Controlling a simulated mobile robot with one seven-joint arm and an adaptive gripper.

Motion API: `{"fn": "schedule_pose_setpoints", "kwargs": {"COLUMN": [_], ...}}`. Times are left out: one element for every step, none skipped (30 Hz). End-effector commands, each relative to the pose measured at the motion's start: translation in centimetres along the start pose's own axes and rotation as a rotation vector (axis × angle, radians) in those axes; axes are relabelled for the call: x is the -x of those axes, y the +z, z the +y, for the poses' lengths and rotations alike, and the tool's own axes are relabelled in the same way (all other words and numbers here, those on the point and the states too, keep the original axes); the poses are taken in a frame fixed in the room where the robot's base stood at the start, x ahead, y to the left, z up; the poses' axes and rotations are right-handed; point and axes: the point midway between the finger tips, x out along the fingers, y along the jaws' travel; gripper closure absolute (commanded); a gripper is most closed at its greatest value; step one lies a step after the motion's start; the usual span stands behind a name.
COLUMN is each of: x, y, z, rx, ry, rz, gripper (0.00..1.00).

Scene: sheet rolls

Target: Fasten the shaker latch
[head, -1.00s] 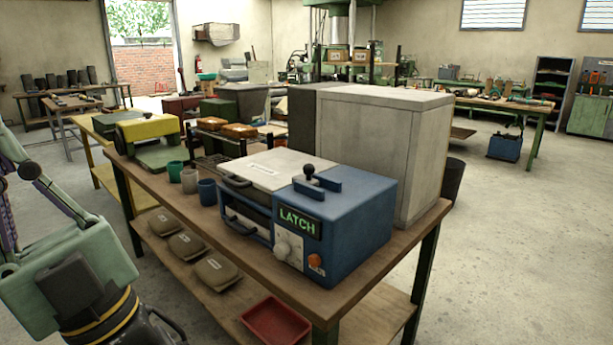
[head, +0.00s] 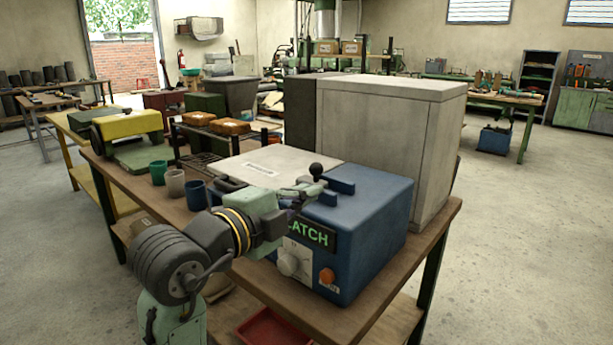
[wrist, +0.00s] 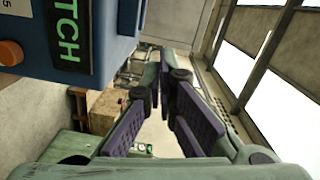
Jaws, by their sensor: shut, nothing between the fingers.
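The blue shaker box (head: 372,215) stands on the wooden bench with a lit green LATCH sign (head: 318,237) on its front, partly covered by my arm. The latch lever with a black ball knob (head: 316,169) sits on its top beside a blue bracket (head: 341,186). The pale lid (head: 265,168) lies flat to the left. My gripper (head: 312,189) is at the top front edge, close to the lever; I cannot tell whether it touches. In the wrist view its purple-padded fingers (wrist: 165,78) are shut and empty, with the box (wrist: 100,22) at upper left.
A tall grey cabinet (head: 392,130) stands right behind the shaker. Several cups (head: 175,184) stand on the bench (head: 288,300) to the left. A white dial (head: 294,260) and an orange button (head: 327,276) are on the box front. A red tray (head: 268,328) lies below.

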Motion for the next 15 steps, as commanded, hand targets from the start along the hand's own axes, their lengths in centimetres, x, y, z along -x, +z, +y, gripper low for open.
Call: {"fn": "schedule_pose_setpoints", "kwargs": {"x": [0.0, -0.1, -0.1, 0.0, 0.0, 0.0, 0.0, 0.0, -0.1, -0.1, -0.3, -0.5, -0.8, -1.1, -1.6], "y": [-0.1, -0.1, -0.1, -0.1, -0.1, -0.1, -0.1, -0.1, -0.1, -0.1, -0.1, -0.1, -0.1, -0.1, -0.1], "z": [0.1, 0.1, 0.1, 0.1, 0.1, 0.1, 0.1, 0.1, 0.1, 0.0, 0.0, 0.0, 0.0, -0.1, -0.1], "rx": [-0.004, -0.004, -0.004, -0.003, -0.003, -0.003, -0.002, -0.002, -0.002, -0.002, -0.001, 0.000, 0.000, 0.001, 0.002], "ry": [0.006, 0.007, 0.006, 0.005, 0.005, 0.004, 0.004, 0.004, 0.003, 0.003, 0.004, 0.004, 0.004, 0.004, 0.003], "rz": [0.003, 0.003, 0.003, 0.003, 0.003, 0.002, 0.002, 0.002, 0.002, 0.002, 0.003, 0.004, 0.004, 0.004, 0.004], "gripper": [1.00, 1.00, 1.00, 1.00, 1.00, 1.00, 1.00, 1.00, 1.00, 1.00, 1.00, 1.00, 1.00, 1.00, 1.00]}}
